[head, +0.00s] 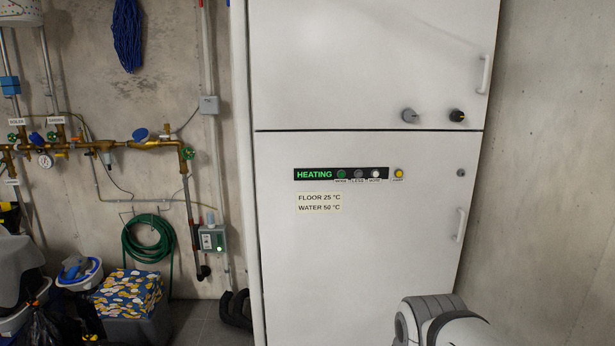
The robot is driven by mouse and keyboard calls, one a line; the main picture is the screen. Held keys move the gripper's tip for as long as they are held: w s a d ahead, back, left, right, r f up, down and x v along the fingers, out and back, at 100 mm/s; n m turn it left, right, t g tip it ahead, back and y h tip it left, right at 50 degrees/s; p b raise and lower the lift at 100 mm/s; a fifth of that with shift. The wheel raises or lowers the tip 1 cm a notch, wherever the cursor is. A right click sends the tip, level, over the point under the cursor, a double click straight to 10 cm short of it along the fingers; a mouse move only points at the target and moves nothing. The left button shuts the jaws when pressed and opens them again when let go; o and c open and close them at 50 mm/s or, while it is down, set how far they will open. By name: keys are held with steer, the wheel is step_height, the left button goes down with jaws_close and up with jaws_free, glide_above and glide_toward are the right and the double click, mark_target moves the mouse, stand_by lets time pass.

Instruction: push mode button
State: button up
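A white heating cabinet (360,270) stands in the middle of the head view. On its lower door is a lit display reading HEATING (314,174). To the right of the display sits a row of small round buttons: a green button (341,174), a grey button (358,174), a white button (375,174) and, a little apart, a yellow button (398,173). Part of my arm shows at the bottom right, below the buttons. My gripper is not in view.
Door handles (461,225) stick out at the right. Pipes (110,145), a hose (148,240) and boxes (128,300) are at the left. The space before the buttons looks clear.

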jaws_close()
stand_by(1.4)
